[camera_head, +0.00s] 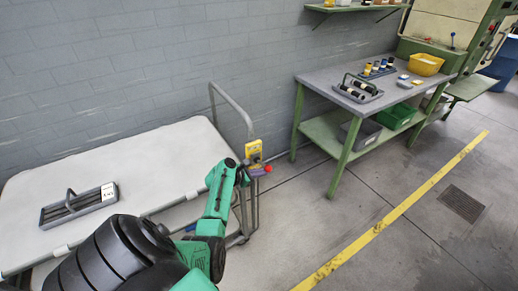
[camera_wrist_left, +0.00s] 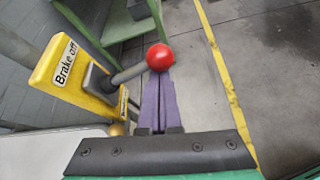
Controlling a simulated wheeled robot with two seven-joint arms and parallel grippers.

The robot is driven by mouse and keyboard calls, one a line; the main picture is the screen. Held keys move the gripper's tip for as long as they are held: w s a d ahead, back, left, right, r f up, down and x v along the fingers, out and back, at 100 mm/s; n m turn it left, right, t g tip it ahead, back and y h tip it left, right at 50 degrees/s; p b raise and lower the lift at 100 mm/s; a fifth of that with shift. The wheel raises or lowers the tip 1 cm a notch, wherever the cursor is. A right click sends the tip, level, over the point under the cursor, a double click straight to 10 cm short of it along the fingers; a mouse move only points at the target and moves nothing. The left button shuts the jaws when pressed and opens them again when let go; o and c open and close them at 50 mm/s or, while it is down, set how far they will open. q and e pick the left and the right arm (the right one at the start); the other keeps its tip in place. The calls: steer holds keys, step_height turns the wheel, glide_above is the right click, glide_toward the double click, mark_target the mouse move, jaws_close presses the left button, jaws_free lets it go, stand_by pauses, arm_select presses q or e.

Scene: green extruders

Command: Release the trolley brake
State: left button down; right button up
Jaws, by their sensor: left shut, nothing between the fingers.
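The trolley (camera_head: 140,155) has a pale flat deck and a grey tube handle (camera_head: 232,103) at its right end. A yellow brake box (camera_head: 254,148) is fixed by the handle. In the left wrist view the box (camera_wrist_left: 62,68) has a "Brake off" label at its upper end and a second label, partly hidden, lower down. A grey lever (camera_wrist_left: 130,73) sticks out sideways from it, ending in a red ball knob (camera_wrist_left: 159,57). My left gripper (camera_wrist_left: 160,80), with purple fingers, is shut and empty. Its tips are at the knob; I cannot tell whether they touch.
A grey tray (camera_head: 78,207) with a handle lies on the deck. A green-legged workbench (camera_head: 335,85) stands at the right, carrying trays and a yellow bin (camera_head: 426,64). The brick wall is behind. Open floor with a yellow line (camera_head: 400,208) lies at the right.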

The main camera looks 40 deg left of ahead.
arm_select(q)
steer(key=shift+a+r+p, duration=0.15)
steer(key=shift+r+p, duration=0.6)
steer(key=shift+p, duration=0.05)
arm_select(e)
steer(key=shift+r, duration=1.15)
steer(key=shift+r, duration=0.1)
